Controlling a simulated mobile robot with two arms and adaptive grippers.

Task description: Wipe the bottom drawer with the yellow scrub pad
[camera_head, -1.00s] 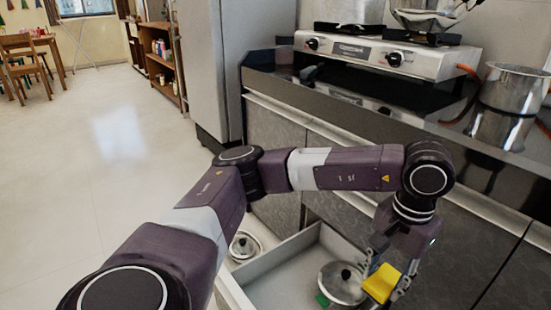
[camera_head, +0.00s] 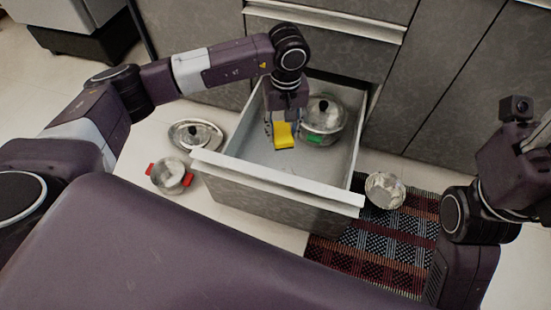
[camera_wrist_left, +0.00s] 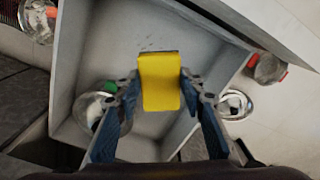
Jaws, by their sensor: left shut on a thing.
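The yellow scrub pad (camera_head: 284,135) is held between the fingers of my left gripper (camera_head: 283,122), and it also shows in the left wrist view (camera_wrist_left: 160,83). The left gripper is shut on the pad and points down inside the outline of the open bottom drawer (camera_head: 277,193). I cannot tell whether the pad touches the drawer floor. Faint dark marks (camera_wrist_left: 152,46) lie on the drawer floor beyond the pad in the wrist view. My right arm shows at the right edge of the head view, but its fingertips are out of frame.
A lidded metal pot (camera_head: 324,116) with a green patch stands in the drawer, right of the pad. Outside are a metal lid (camera_head: 196,134) and a red-handled pot (camera_head: 170,176) on the left, and a metal bowl (camera_head: 385,190) by a patterned rug (camera_head: 385,240).

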